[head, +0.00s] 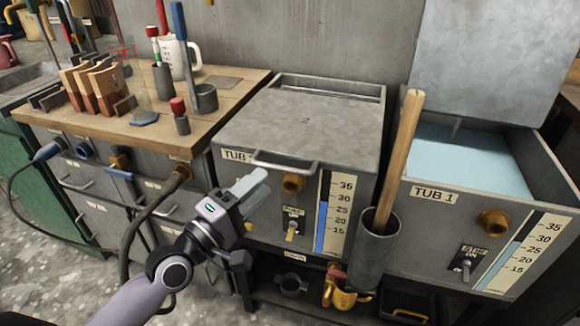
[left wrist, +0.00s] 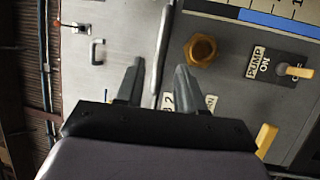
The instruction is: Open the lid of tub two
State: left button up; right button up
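Tub two (head: 262,200) is a grey metal box with a "TUB" label partly hidden and a flat grey lid (head: 310,120) lying shut on top. A bar handle (head: 285,163) runs along the lid's front edge. My left gripper (head: 258,184) is in front of the tub, just below the handle's left end, and looks empty. In the left wrist view my left gripper (left wrist: 158,82) has its two fingers apart, with the handle (left wrist: 161,50) lined up between them. I cannot tell whether the handle is inside the fingers' reach. My right gripper is not in view.
Tub 1 (head: 440,215) stands open at right, its lid (head: 490,60) raised, with pale blue liquid inside. A wooden stick stands in a grey cylinder (head: 374,250) between the tubs. A workbench (head: 145,130) with tools is at left. A brass fitting (head: 293,184) and pump switch (head: 292,224) are on tub two's front.

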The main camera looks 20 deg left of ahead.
aim_at(277, 169)
pick_arm(q)
jog(key=shift+x, duration=3.3)
grip_shut()
